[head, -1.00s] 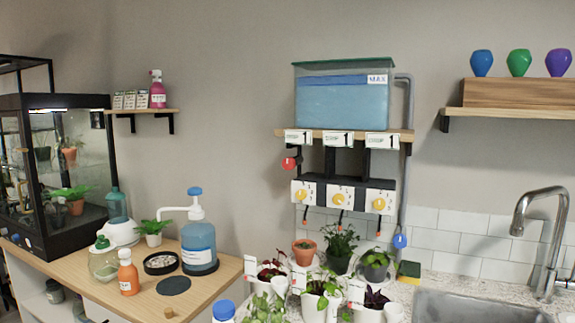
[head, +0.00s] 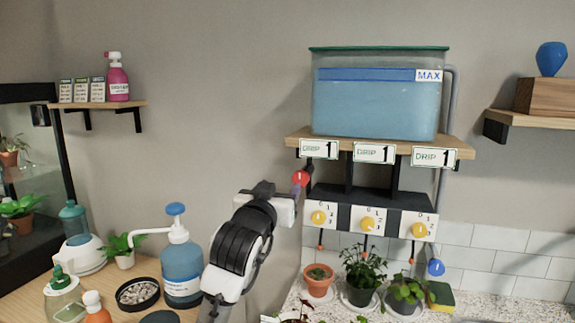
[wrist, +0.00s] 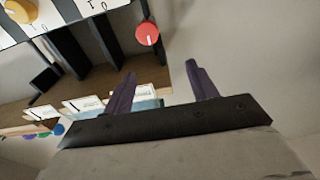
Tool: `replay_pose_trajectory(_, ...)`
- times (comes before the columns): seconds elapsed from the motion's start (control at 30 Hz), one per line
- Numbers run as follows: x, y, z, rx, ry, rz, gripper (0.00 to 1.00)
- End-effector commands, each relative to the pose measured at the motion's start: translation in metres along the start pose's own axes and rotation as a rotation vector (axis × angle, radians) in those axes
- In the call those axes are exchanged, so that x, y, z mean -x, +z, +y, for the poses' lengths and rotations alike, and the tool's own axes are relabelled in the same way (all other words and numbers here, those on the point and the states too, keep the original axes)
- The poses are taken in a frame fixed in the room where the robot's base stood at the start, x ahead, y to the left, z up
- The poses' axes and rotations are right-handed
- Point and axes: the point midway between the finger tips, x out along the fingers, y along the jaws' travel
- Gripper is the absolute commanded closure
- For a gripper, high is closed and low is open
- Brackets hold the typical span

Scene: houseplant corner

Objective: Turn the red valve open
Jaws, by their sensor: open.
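The red valve (head: 300,178) is a small round knob with a white mark, on the left side below the tank shelf in the head view. It also shows in the wrist view (wrist: 147,34), beyond my fingertips and a little left of the middle between them. My gripper (head: 284,188) is close to the valve's left side in the head view. In the wrist view its two dark fingers (wrist: 160,70) stand apart with nothing between them. I see no contact between the fingers and the valve. The white mark on the knob points roughly downward in the wrist view.
Right of the valve sit dials with yellow knobs (head: 367,223). Above is a wooden shelf (head: 300,141) with a blue water tank (head: 375,105). Potted plants (head: 319,281) stand below on the counter. A blue pump bottle (head: 181,268) stands left of my arm. A blue knob (head: 436,267) hangs lower right.

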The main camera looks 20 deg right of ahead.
Motion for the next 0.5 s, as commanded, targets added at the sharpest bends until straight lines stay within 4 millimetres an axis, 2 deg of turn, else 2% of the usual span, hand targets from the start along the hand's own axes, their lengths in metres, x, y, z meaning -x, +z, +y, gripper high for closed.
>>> replay_pose_trajectory(0.03,-0.006,0.006,0.01,-0.003,0.017,-0.037,0.42)
replay_pose_trajectory(0.1,-0.011,0.013,0.017,-0.005,0.029,-0.067,0.42)
replay_pose_trajectory(0.27,-0.024,0.015,0.02,-0.004,0.033,-0.08,0.42)
replay_pose_trajectory(0.5,-0.071,0.016,0.02,-0.005,0.031,-0.079,0.42)
